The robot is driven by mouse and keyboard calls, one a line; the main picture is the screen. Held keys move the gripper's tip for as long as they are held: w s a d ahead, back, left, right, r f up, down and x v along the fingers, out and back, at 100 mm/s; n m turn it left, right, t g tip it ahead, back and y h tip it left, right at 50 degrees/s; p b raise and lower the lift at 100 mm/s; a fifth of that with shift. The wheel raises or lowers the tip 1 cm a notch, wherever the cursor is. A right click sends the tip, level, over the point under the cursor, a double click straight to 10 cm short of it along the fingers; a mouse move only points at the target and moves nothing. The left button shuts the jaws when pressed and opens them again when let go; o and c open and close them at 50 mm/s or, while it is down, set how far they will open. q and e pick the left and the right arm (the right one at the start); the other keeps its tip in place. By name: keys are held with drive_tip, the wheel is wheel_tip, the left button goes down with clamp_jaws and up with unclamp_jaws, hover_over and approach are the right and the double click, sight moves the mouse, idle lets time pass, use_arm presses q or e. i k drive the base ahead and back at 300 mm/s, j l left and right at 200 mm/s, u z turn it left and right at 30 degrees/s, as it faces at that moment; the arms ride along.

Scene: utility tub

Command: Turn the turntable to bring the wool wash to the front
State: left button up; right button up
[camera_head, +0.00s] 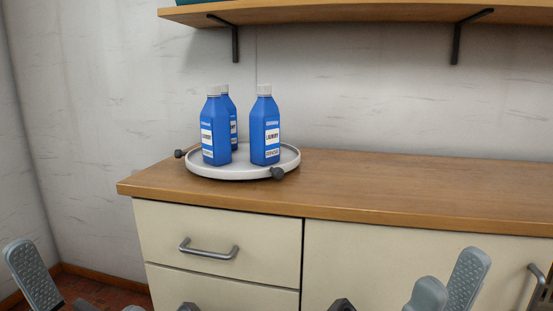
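Three blue bottles with white caps and white labels stand upright on a round, light grey turntable (243,175) on the wooden counter. One bottle is at the front left (215,130), one at the right (265,130), and one behind the left bottle (231,115), partly hidden by it. The front labels appear to read "LAUNDRY"; I cannot tell which bottle is the wool wash. Dark knobs stick out from the turntable rim at the front right (278,173) and left (180,153). My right gripper (447,289) is open, low at the right. My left gripper (82,294) is open, low at the left. Both are apart from the turntable.
The wooden counter (420,185) is clear right of the turntable. Below it are cream drawers with a grey handle (208,250). A wooden shelf (370,12) on dark brackets hangs above, against the pale wall. The counter's left end is close to the turntable.

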sight(241, 168)
drive_tip(key=i+j, duration=0.1)
drive_tip(key=j, duration=0.6)
drive_tip(key=i+j, duration=0.15)
drive_tip(key=j, duration=0.25)
drive_tip(key=i+j+z, duration=0.25)
drive_tip(key=i+z, duration=0.2)
drive_tip(key=k, duration=0.05)
